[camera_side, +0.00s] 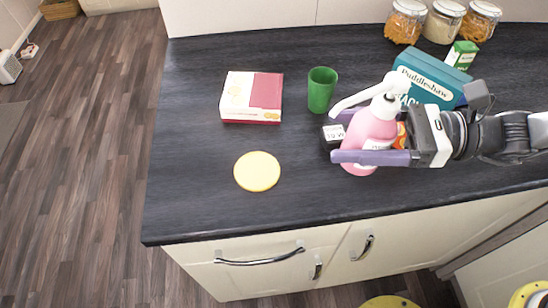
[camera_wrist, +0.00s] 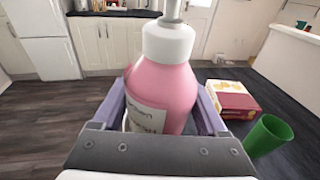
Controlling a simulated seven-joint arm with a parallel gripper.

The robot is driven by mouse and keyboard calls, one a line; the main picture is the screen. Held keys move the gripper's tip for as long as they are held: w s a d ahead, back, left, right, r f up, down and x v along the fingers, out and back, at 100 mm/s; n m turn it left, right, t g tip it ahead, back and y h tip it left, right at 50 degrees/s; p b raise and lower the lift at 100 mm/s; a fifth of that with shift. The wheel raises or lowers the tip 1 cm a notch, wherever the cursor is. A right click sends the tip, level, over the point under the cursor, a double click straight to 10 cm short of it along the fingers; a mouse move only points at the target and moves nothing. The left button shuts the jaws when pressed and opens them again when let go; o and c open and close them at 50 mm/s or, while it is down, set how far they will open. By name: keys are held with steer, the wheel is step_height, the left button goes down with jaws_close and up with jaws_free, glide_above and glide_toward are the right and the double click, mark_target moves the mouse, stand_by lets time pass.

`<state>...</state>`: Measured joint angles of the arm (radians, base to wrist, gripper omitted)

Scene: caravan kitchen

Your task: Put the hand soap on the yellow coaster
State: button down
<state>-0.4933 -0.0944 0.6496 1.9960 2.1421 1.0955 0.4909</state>
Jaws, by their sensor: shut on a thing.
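The hand soap (camera_side: 371,132) is a pink bottle with a white pump top, standing about upright at the right of the counter in the side view. My gripper (camera_side: 368,136) reaches in from the right and is shut on it, one finger on each side. In the wrist view the bottle (camera_wrist: 165,85) fills the middle between the two purple fingers of my gripper (camera_wrist: 158,110). I cannot tell whether its base touches the counter. The yellow coaster (camera_side: 257,171) lies flat and bare near the counter's front, left of the bottle. It does not show in the wrist view.
A green cup (camera_side: 322,89) and a red and cream box (camera_side: 252,97) stand behind the coaster. A dark box (camera_side: 332,137) is close beside the bottle. A teal box (camera_side: 430,78) and several jars (camera_side: 444,21) stand behind my gripper. The counter around the coaster is clear.

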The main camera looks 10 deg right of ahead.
steer(key=shift+w+a+r+g, duration=0.2)
steer(key=shift+a+r, duration=0.15)
steer(key=shift+a, duration=0.15)
steer(key=shift+w+a+r+g, duration=0.1)
steer(key=shift+a+r+g, duration=0.1)
steer(key=shift+a+r, duration=0.2)
glide_above(258, 162)
steer(key=shift+h, duration=0.3)
step_height(258, 162, down, 10)
steer(key=shift+s+r, duration=0.1)
steer(key=shift+s, duration=0.05)
steer(key=shift+f, duration=1.7)
steer(key=shift+f, duration=0.2)
